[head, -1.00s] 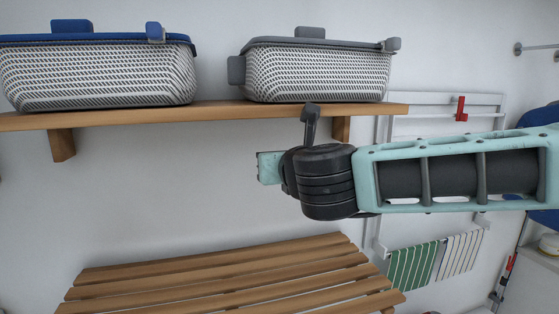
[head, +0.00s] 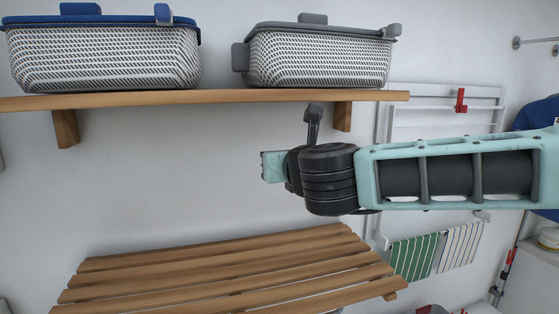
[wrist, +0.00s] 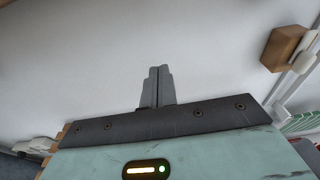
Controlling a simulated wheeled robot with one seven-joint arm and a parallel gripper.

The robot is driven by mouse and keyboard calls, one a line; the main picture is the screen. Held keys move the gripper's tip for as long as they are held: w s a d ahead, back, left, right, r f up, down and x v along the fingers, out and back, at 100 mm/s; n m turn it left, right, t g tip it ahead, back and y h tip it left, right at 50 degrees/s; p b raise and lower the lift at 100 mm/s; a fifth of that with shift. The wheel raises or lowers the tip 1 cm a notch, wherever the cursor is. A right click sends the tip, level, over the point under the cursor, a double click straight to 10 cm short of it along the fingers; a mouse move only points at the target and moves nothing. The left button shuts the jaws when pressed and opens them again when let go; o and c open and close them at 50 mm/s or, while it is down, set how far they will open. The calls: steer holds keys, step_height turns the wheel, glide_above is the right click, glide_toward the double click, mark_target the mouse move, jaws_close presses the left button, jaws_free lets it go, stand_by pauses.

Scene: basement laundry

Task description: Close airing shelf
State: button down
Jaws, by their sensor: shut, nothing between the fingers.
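The airing shelf (head: 225,266) is a rack of wooden slats low in the head view. It sticks out from the white wall, lowered and roughly flat, below a fixed wooden wall shelf. Slat ends (wrist: 62,133) show at the lower left of the wrist view. My gripper (wrist: 158,72) is shut and empty, its two grey fingers together and pointing at the bare wall. In the head view my wrist is above and to the right of the slats, apart from them, and hides the fingertips. The shelf's front edge is partly cut off.
The fixed wall shelf (head: 230,97) holds a blue-lidded basket (head: 105,60) and a grey-lidded basket (head: 318,60). Its right bracket (head: 342,116) is close above my wrist. A white wall rack (head: 430,98) with a red peg and striped cloths (head: 414,257) is on the right.

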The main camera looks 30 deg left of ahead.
steer(key=s+d+f+b, duration=0.3)
steer(key=s+d+b, duration=0.3)
steer(key=d, duration=0.1)
steer(key=shift+s+d+f, duration=0.2)
steer(key=shift+f, duration=0.2)
